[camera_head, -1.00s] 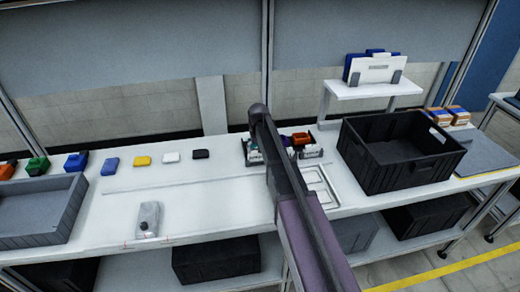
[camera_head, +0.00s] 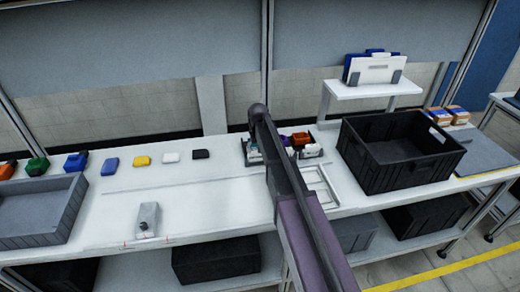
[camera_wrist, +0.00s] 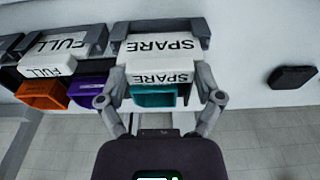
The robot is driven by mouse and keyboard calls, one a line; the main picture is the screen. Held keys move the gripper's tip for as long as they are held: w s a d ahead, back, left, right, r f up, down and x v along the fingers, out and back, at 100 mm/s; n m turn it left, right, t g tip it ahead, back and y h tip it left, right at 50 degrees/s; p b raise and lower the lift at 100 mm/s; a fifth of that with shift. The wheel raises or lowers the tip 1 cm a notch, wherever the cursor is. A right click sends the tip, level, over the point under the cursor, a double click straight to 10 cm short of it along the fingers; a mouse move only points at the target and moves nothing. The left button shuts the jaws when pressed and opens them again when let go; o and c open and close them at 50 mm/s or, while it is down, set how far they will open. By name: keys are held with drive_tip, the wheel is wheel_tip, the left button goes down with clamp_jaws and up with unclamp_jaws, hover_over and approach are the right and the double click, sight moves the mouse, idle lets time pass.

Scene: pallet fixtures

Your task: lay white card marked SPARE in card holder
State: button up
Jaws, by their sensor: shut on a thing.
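In the wrist view, my gripper (camera_wrist: 161,98) has one finger on each side of a white piece marked SPARE (camera_wrist: 160,77) and is shut on it. A teal part (camera_wrist: 153,96) shows just below this piece. A larger white face, also marked SPARE (camera_wrist: 160,46), lies directly above it in the picture. In the head view my arm hides the gripper and the held piece. I cannot tell for sure which thing is the card holder; a shallow white frame (camera_head: 335,199) lies on the bench right of my arm.
White pieces marked FULL (camera_wrist: 60,43) stand close left of my gripper, by orange (camera_wrist: 42,96) and purple (camera_wrist: 88,95) parts. A black block (camera_wrist: 292,77) lies apart at right. A deep black crate (camera_head: 385,180) stands right of my arm. A grey object (camera_head: 146,219) stands left on the bench.

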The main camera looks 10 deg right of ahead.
drive_tip(key=shift+f+b, duration=0.75)
idle(0.9)
drive_tip(key=o, duration=0.7)
idle(0.3)
drive_tip(key=shift+g, duration=0.7)
drive_tip(key=s, duration=1.9)
drive_tip(key=s+d, duration=0.1)
drive_tip(key=s, duration=0.9)
